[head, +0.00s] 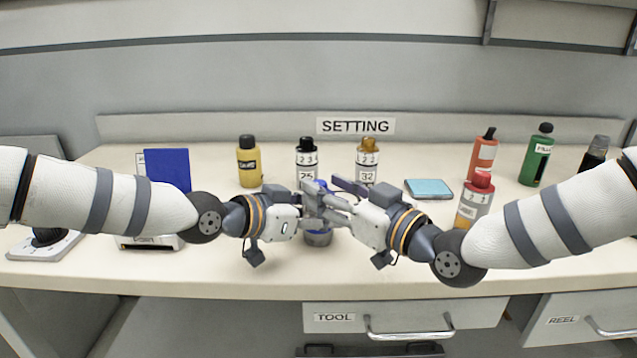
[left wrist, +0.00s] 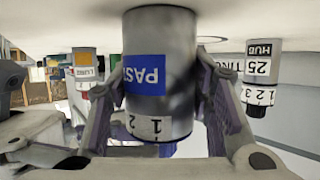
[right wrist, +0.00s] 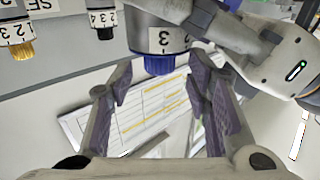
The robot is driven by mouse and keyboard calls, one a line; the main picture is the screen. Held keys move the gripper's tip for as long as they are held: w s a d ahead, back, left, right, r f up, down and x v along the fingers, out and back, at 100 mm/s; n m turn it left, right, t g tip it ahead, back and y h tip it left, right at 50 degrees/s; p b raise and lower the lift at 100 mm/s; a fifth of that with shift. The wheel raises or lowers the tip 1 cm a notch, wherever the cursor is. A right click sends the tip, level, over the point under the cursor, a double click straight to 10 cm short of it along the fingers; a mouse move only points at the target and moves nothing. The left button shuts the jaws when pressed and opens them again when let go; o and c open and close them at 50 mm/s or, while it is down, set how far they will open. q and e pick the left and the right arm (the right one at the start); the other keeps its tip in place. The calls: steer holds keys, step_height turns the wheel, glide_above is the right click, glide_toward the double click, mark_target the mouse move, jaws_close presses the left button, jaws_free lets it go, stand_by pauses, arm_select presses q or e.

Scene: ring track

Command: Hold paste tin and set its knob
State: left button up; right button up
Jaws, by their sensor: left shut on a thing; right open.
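The paste tin (head: 318,239) is a grey cylinder near the front edge of the counter, largely hidden by my grippers in the head view. In the left wrist view the tin (left wrist: 160,50) shows a blue label reading "PAS" and a white band with 1 and 2. My left gripper (left wrist: 160,100) is shut on its body. The blue knob (right wrist: 160,65) shows in the right wrist view beside a band reading 3. I cannot tell whether the tin touches the counter.
A "SETTING" sign (head: 355,126) is on the back ledge. Behind the grippers stand a yellow bottle (head: 249,165), a bottle marked 25 (head: 307,160) and one marked 32 (head: 368,160). A red-capped bottle (head: 475,200) and teal pad (head: 428,189) are right. A blue panel (head: 168,168) is left.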

steer(key=shift+x, duration=1.45)
jaws_close()
